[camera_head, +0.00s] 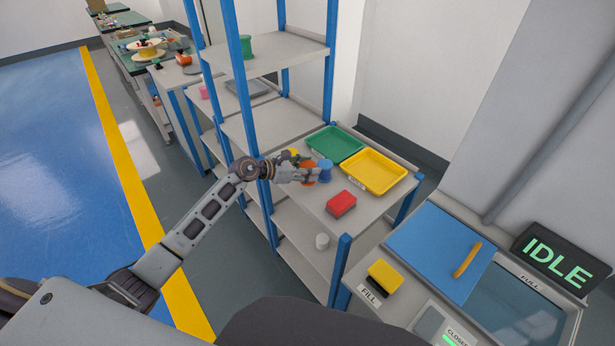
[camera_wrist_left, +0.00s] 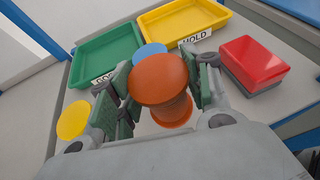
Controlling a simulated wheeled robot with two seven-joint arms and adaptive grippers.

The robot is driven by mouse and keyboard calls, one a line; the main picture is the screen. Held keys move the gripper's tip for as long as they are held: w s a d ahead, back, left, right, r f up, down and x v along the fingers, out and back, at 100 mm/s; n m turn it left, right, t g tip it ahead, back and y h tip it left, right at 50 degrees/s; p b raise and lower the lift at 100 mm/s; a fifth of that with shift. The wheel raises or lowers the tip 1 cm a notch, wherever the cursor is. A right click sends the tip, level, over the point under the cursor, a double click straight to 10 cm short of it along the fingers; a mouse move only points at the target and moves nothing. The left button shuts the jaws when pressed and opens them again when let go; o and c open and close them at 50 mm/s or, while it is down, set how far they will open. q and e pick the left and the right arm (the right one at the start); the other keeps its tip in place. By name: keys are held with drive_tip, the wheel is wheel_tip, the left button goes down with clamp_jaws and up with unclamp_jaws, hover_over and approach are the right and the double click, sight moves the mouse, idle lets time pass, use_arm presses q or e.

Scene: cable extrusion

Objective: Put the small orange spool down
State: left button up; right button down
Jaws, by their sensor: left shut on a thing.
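The small orange spool (camera_wrist_left: 160,79) is between the fingers of my left gripper (camera_wrist_left: 160,95) in the left wrist view, its round top flange facing the camera. In the head view the orange spool (camera_head: 309,172) shows partly behind my left gripper (camera_head: 305,175), over the shelf top (camera_head: 315,203). The left gripper is shut on the spool. I cannot tell whether the spool's underside touches the shelf. My right gripper is not in view.
A blue spool (camera_head: 325,170) and a yellow spool (camera_head: 292,154) stand close by. Green (camera_head: 335,143) and yellow (camera_head: 369,172) trays lie behind, a red block (camera_head: 341,204) in front. Blue posts (camera_head: 240,75) flank the arm. Bare shelf lies left of the red block.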

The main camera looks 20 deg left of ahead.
use_arm(q)
drive_tip(key=shift+f, duration=1.8)
drive_tip(key=shift+f, duration=0.15)
drive_tip(key=o, duration=1.1)
drive_tip(key=shift+r, duration=0.2)
drive_tip(key=shift+v, duration=0.95)
drive_tip(key=shift+b+v, duration=0.4)
drive_tip(key=shift+v, duration=4.65)
drive_tip(key=shift+f, duration=0.1)
drive_tip(key=shift+c, duration=0.7)
